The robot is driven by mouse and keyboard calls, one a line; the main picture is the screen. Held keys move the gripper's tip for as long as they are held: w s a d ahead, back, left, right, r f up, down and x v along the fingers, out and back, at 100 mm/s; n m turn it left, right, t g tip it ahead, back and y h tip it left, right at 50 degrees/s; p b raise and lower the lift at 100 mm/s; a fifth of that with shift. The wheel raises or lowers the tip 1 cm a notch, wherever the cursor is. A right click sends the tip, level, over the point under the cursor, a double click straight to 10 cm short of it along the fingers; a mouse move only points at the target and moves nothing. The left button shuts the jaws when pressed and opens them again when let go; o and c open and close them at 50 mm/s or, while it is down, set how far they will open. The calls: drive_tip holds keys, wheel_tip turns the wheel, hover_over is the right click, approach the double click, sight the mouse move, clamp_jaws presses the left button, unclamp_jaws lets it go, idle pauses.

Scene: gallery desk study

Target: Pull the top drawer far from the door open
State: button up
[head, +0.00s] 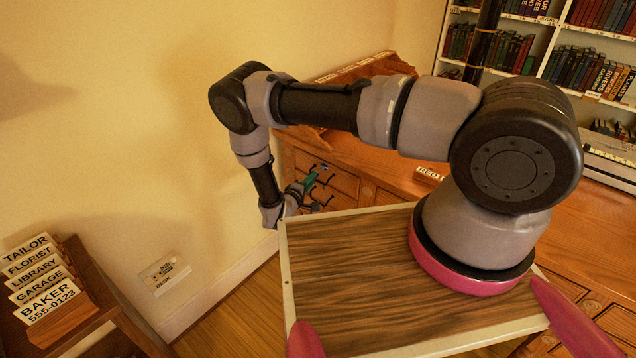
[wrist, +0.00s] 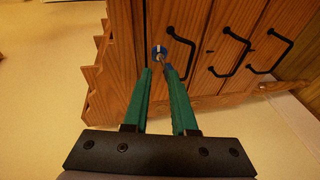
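The wooden desk (head: 375,155) stands against the wall, with a stack of drawers at its left end. In the wrist view the drawer fronts lie sideways, each with a black bow handle. The leftmost drawer front (wrist: 205,22) has a black handle (wrist: 190,48) and a round blue piece with a white stripe beside it (wrist: 159,52). In the head view the upper drawer front (head: 343,181) is partly behind my gripper (head: 312,178). My gripper (wrist: 158,71) has green fingers, apart with nothing between them. Its right fingertip is close to the handle's lower end; contact is unclear. The visible drawers look shut.
Two further drawer handles (wrist: 232,52) (wrist: 268,55) lie to the right in the wrist view. A card rack (head: 62,310) stands at the lower left. A bookshelf (head: 560,55) is at the back right. Floor (head: 235,310) shows between rack and desk.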

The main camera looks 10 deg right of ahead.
drive_tip(key=n+t+y, duration=0.1)
drive_tip(key=n+y, duration=0.1)
approach(318, 181)
drive_tip(key=x, duration=1)
drive_tip(key=shift+w+f, duration=0.2)
drive_tip(key=shift+f, duration=0.05)
drive_tip(key=shift+c, duration=0.3)
clamp_jaws()
idle(0.6)
